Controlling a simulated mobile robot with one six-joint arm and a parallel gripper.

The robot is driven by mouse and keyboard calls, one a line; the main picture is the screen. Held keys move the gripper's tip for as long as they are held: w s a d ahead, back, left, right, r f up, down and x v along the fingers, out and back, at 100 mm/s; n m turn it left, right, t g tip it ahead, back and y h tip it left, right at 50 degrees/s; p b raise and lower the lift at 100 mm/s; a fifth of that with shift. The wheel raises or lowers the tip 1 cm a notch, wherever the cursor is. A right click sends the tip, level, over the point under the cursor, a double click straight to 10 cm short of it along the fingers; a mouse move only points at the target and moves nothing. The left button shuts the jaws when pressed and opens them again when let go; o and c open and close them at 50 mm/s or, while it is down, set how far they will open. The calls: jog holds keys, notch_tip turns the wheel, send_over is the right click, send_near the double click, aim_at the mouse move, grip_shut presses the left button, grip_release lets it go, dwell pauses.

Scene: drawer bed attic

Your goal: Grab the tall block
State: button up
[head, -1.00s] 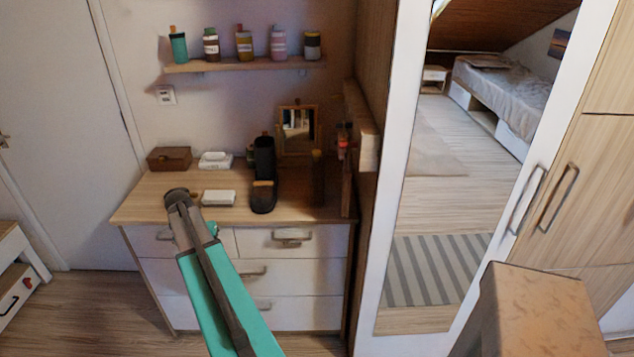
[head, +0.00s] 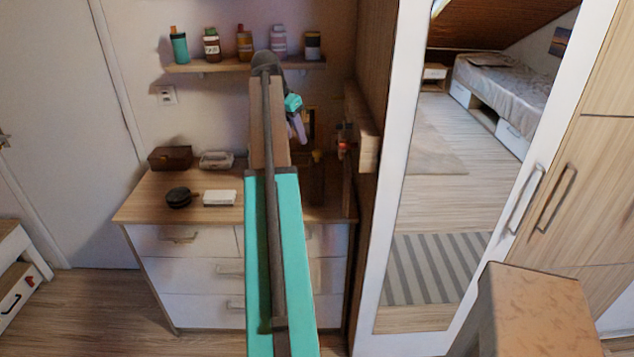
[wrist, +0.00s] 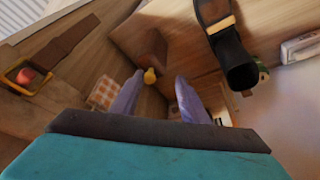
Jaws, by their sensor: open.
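A tall narrow brown block (head: 317,186) stands on the right part of the dresser top, with a small yellow piece at its upper end. In the wrist view the brown block (wrist: 152,46) shows just beyond the fingertips, its yellow piece (wrist: 150,76) in line with the gap between them. My gripper (head: 297,130) is above the back of the dresser. Its two purple fingers (wrist: 157,90) are apart with nothing between them. Whether they reach around the block is not clear.
A black object with a tan band (wrist: 222,42) stands near the block; my arm hides it in the head view. A round black tin (head: 179,197), a white box (head: 220,198) and a brown box (head: 170,158) lie left. A bottle shelf (head: 200,67) hangs above.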

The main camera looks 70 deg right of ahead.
jog(key=shift+m, duration=0.4)
jog(key=s+r, duration=0.1)
jog(key=s+d+r, duration=0.1)
jog(key=r, duration=0.1)
jog(key=shift+s+d+r, duration=0.15)
jog(key=shift+s, duration=0.15)
jog(key=p, duration=0.3)
send_near(315, 152)
jog(key=shift+x, duration=2.35)
jog(key=shift+p+x, duration=0.9)
jog(key=shift+x, duration=0.5)
jog(key=shift+p+x, duration=0.35)
jog(key=shift+x, duration=0.85)
